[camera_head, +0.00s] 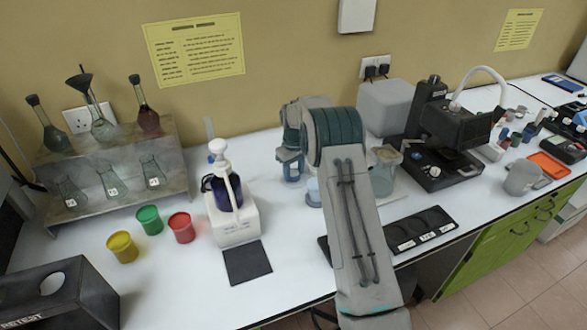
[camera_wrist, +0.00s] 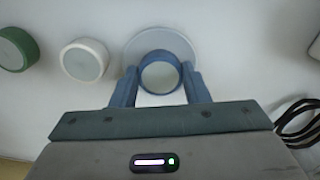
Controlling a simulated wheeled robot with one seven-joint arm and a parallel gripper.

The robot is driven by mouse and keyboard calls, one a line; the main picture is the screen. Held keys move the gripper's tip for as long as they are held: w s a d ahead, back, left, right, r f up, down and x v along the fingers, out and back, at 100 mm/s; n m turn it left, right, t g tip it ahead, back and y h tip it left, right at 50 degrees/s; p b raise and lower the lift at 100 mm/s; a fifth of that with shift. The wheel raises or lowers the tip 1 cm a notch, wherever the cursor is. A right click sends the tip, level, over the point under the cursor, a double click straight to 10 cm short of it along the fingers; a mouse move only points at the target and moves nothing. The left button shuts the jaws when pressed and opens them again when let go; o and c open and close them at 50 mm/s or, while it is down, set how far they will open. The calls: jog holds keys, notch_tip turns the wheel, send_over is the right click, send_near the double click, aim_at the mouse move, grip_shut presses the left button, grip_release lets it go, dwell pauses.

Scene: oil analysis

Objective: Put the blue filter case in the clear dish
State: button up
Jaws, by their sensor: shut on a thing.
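In the wrist view, my gripper (camera_wrist: 160,78) has its two blue fingers closed on either side of the round blue filter case (camera_wrist: 161,55), which shows a blue rim and a pale middle. A pale, see-through round dish (camera_wrist: 158,38) shows behind the case, its rim wider than the case. I cannot tell whether the case touches the dish or hangs above it. In the head view, my gripper (camera_head: 290,165) points down at the bench, left of my forearm. The case cannot be made out clearly there.
In the wrist view, a white round container (camera_wrist: 85,60) and a green one (camera_wrist: 15,50) stand to the left. In the head view, a white pump-bottle stand (camera_head: 235,222) is left, a beaker (camera_head: 383,178) right and a black tray (camera_head: 425,228) in front. Bench between stand and arm is clear.

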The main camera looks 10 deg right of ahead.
aim_at(294, 173)
jog(key=shift+f, duration=0.15)
jog(key=o, duration=1)
jog(key=shift+c, duration=0.2)
notch_tip(294, 173, up, 11)
jog(key=b, duration=0.2)
jog(key=s+r+m, duration=0.1)
jog(key=s+r, duration=0.7)
jog(key=r, duration=0.1)
jog(key=s+r+m+t, duration=0.2)
jog(key=s+r, duration=0.3)
jog(key=s, duration=0.7)
jog(key=s+f+m, duration=0.1)
jog(key=s+f, duration=0.1)
jog(key=s, duration=0.9)
jog(key=s+f+m+t, duration=0.1)
jog(key=s+f, duration=0.2)
jog(key=s, duration=0.8)
jog(key=shift+s+f, duration=0.15)
